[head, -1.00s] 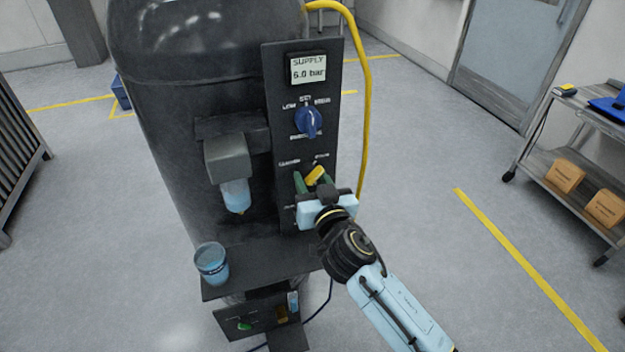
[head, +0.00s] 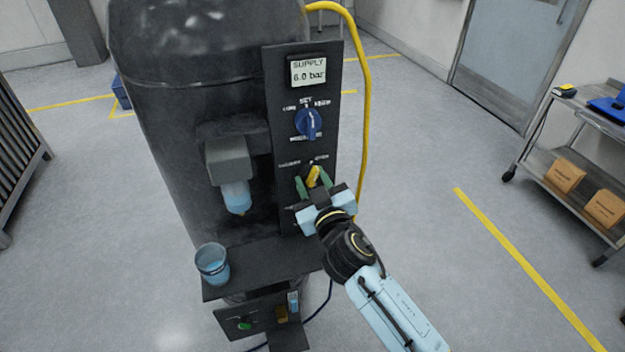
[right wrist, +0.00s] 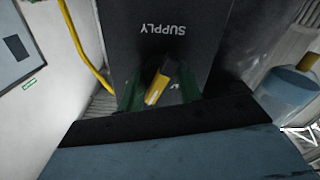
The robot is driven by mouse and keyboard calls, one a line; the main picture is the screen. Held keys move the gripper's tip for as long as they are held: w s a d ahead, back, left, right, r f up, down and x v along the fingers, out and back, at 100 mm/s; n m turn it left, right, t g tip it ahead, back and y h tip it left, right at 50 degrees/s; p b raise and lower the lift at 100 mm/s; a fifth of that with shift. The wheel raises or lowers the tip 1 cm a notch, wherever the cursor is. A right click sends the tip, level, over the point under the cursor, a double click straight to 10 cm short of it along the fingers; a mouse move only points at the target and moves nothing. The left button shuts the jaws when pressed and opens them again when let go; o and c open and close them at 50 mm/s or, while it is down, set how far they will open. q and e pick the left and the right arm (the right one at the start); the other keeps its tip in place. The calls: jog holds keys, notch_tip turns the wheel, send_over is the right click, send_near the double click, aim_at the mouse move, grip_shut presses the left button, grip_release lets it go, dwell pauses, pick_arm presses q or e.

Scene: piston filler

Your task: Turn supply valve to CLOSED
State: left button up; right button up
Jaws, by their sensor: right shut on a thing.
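The supply valve's yellow handle (head: 313,176) sits low on the dark control panel, just under the CLOSED and OPEN lettering. It is nearly upright with a slight tilt to the right. My right gripper (head: 313,182) has its green fingers on both sides of the handle and is shut on it. The right wrist view shows the yellow handle (right wrist: 157,88) between the two green fingers, below the upside-down SUPPLY label (right wrist: 165,29). The display (head: 308,72) reads SUPPLY 6.0 bar. My left gripper is out of view.
A blue knob (head: 308,123) sits above the valve. A yellow hose (head: 366,110) runs down the panel's right side. A cart (head: 575,155) is at right; the floor between is clear.

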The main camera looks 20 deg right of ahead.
jog(key=n+p, duration=0.1)
jog(key=n, duration=0.9)
jog(key=shift+r+p, duration=0.1)
jog(key=shift+p, duration=0.25)
jog(key=shift+n, duration=1.5)
jog(key=shift+n+p, duration=0.3)
jog(key=o, duration=1)
jog(key=shift+s+d+b, duration=0.15)
jog(key=shift+s+b, duration=0.25)
jog(key=shift+s, duration=2.95)
jog(key=shift+s+d+b, duration=0.1)
jog(key=shift+s+b, duration=0.3)
jog(key=shift+s, duration=2.95)
